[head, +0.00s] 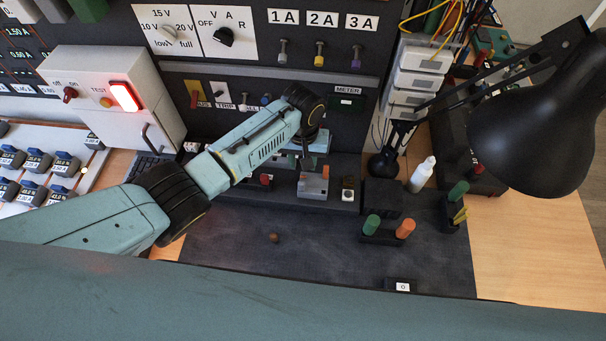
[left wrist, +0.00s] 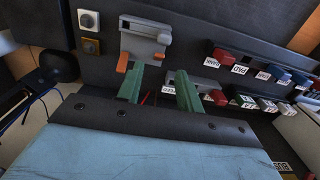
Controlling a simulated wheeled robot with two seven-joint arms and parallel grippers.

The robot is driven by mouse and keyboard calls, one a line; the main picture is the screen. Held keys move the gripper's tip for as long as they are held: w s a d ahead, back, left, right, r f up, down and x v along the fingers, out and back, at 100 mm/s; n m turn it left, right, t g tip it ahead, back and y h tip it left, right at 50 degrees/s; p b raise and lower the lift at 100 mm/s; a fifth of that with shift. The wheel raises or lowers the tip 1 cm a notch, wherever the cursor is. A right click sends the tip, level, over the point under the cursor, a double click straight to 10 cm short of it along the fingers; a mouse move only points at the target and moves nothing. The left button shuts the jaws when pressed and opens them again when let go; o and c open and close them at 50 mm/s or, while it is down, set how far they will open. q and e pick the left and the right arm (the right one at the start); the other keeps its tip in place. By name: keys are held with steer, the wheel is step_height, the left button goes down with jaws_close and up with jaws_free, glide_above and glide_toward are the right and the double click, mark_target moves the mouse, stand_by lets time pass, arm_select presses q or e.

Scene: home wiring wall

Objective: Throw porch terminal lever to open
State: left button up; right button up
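A grey terminal block (head: 313,186) with orange levers sits on the dark panel ledge in the head view. In the left wrist view the grey block (left wrist: 146,42) is just beyond my fingers, with one orange lever (left wrist: 122,62) near my left-hand fingertip and another orange part (left wrist: 159,54) on its other side. My left gripper (left wrist: 160,88) shows two green fingers spread apart with nothing clearly between them. In the head view its fingers are largely hidden by my wrist. A second grey part is partly behind the right-hand finger. I cannot read a porch label. My right gripper is out of view.
Red, blue and green labelled connectors (left wrist: 250,65) line the panel beside the block. A square push button (head: 348,187) is right of it. A black lamp (head: 535,125) overhangs the right side. The dark mat (head: 320,250) in front is mostly clear.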

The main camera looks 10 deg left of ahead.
mark_target(303, 175)
arm_select(q)
step_height(303, 175, down, 7)
steer(key=shift+w+f+b, duration=0.1)
steer(key=shift+f+b, duration=0.1)
steer(key=shift+b, duration=0.75)
steer(key=shift+c, duration=0.3)
jaws_close()
